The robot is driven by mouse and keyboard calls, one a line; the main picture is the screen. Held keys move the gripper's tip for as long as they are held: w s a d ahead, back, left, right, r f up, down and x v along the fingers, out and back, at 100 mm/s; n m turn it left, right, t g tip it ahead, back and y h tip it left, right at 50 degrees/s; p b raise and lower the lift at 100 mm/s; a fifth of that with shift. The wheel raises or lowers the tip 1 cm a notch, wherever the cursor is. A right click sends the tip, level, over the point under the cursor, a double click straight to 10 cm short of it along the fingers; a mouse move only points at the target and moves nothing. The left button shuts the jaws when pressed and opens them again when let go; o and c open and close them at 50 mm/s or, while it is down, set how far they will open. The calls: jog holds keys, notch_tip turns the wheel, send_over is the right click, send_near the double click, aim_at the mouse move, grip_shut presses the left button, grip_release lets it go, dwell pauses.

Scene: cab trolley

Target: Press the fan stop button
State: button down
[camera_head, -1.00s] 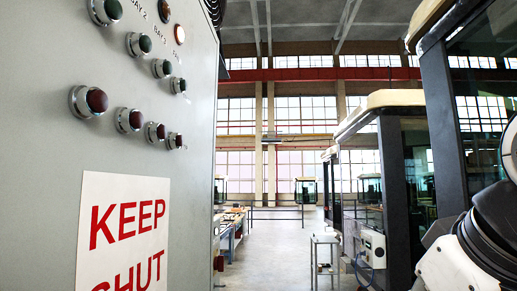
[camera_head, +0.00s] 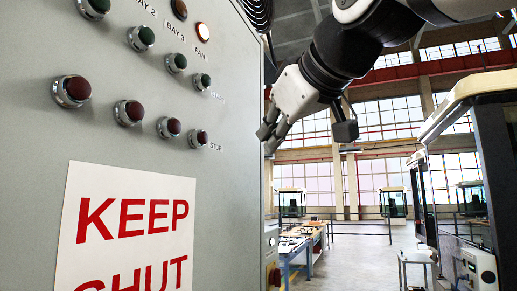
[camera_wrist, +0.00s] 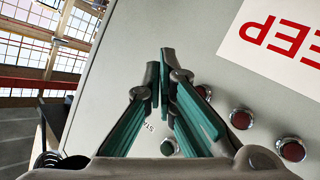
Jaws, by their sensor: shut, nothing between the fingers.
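The fan stop button (camera_head: 198,139) is the red, chrome-ringed button at the right end of the lower row on the grey panel, beside the word STOP. In the wrist view it appears to be the red button (camera_wrist: 203,92) just right of my fingertips. My gripper (camera_head: 268,138) is shut and empty, to the right of this button in the head view, apart from it. In the wrist view my closed gripper (camera_wrist: 164,75) points at the panel face. The gap to the panel is hard to judge.
Other red buttons (camera_head: 128,112) are left of it. The green fan button (camera_head: 202,81) is above, under the lit FAN lamp (camera_head: 203,32). A KEEP SHUT sign (camera_head: 125,225) is below. A workbench (camera_head: 300,243) and cabs stand beyond; floor shows behind.

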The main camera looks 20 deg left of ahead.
aim_at(204, 138)
jog(key=shift+s+a+r, duration=0.1)
jog(key=shift+a+r, duration=0.1)
jog(key=a+p, duration=0.4)
jog(key=a, duration=0.4)
jog(key=shift+w+a, duration=0.35)
jog(key=shift+a, duration=0.05)
jog(key=shift+a+p, duration=0.15)
jog(key=shift+p, duration=0.25)
dwell(1.1)
jog(key=shift+a, duration=0.25)
